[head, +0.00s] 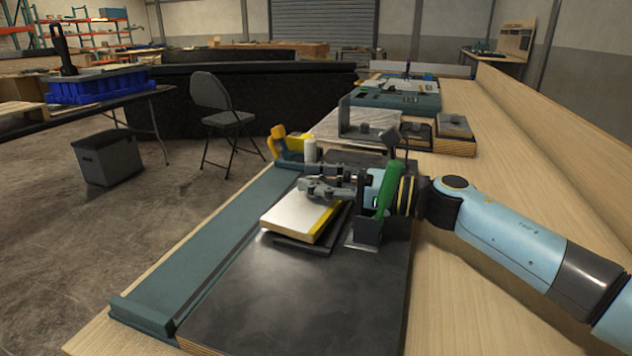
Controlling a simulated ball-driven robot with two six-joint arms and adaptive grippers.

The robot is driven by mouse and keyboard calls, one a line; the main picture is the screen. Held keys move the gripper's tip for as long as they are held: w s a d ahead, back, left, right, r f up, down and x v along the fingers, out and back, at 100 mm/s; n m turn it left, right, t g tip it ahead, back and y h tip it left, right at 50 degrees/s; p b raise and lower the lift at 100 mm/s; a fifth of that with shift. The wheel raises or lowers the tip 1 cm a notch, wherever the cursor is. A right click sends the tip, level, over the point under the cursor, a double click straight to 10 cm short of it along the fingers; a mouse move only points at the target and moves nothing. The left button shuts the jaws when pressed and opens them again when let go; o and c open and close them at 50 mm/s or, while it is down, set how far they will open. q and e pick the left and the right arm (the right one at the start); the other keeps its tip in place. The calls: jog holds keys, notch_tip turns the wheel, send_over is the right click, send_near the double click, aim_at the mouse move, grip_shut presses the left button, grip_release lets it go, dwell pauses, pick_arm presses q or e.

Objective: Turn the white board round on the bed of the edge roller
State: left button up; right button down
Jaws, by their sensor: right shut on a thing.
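The white board (298,214) lies flat, with a yellow strip along its right edge and a tan front edge. It rests over a dark plate (300,245) on the dark bed (300,297) of the edge roller. My right gripper (318,187) reaches in from the right and is shut at the board's far edge. Its fingertips are small here and partly merge with the board. A green upright part (390,192) stands in front of my right wrist, above a dark bracket (368,230). My left gripper is not in view.
A teal rail (205,245) runs along the bed's left side. A yellow part (280,142) and a white cylinder (310,151) stand behind the board. Further back on the wooden bench (530,180) are other fixtures. The front of the bed is clear.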

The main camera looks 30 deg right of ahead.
jog(key=c, duration=1.1)
grip_release()
jog(key=shift+f, duration=0.1)
notch_tip(320, 180, up, 10)
jog(key=shift+r, duration=0.1)
